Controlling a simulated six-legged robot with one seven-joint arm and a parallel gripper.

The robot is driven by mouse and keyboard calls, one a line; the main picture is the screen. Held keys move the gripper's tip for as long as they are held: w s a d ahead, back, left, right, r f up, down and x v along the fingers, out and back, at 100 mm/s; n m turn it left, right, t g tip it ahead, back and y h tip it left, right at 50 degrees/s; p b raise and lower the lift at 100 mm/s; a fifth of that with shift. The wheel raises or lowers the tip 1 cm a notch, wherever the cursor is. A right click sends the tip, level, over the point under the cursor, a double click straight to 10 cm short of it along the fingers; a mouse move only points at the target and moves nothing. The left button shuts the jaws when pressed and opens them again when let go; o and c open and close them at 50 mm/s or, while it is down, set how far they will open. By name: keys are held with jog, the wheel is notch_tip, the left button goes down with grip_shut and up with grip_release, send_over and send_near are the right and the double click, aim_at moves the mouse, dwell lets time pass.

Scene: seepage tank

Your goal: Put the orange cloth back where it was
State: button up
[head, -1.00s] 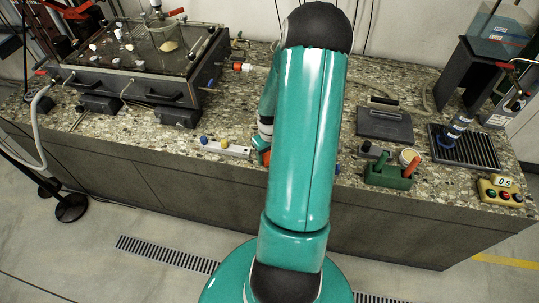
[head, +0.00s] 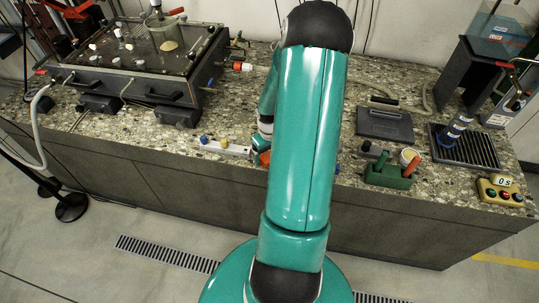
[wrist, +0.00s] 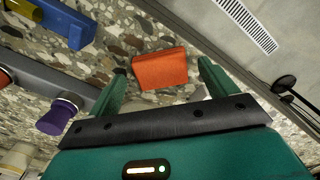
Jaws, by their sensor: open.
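The orange cloth (wrist: 160,68) is a folded, block-like piece lying on the speckled stone worktop. In the wrist view it lies ahead of my gripper (wrist: 163,72), between the lines of its two green fingers. The fingers are apart and nothing is held; I cannot tell whether either touches the cloth. In the head view only a small part of the cloth (head: 264,158) shows near the worktop's front edge, beside my arm, which hides most of my gripper.
A pale bar with blue and yellow knobs (head: 224,147) lies just left of the cloth. A green holder with handles (head: 388,178), a dark flat case (head: 385,125), a ribbed black tray (head: 481,149) and a timer box (head: 502,192) stand right. The glass-topped tank (head: 135,62) is at the back left.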

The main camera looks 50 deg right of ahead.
aim_at(269, 157)
notch_tip(269, 157, up, 11)
dwell(0.3)
jog(key=w+a+r+n+t+h, duration=0.1)
jog(key=w+a+r, duration=0.2)
jog(key=a+r, duration=0.55)
jog(key=w+a+r+n+t+h, duration=0.1)
jog(key=w+a+r, duration=0.1)
jog(key=a+r, duration=0.65)
jog(key=s+a+r+n+t+y, duration=0.1)
jog(key=s+a+r, duration=0.2)
jog(key=a, duration=0.6)
jog(key=s+a+r+n+t+y, duration=0.1)
jog(key=s+a+r, duration=0.3)
jog(key=a, duration=0.6)
jog(key=shift+s+r+t, duration=0.3)
jog(key=shift+r+t, duration=0.2)
jog(key=shift+t, duration=0.3)
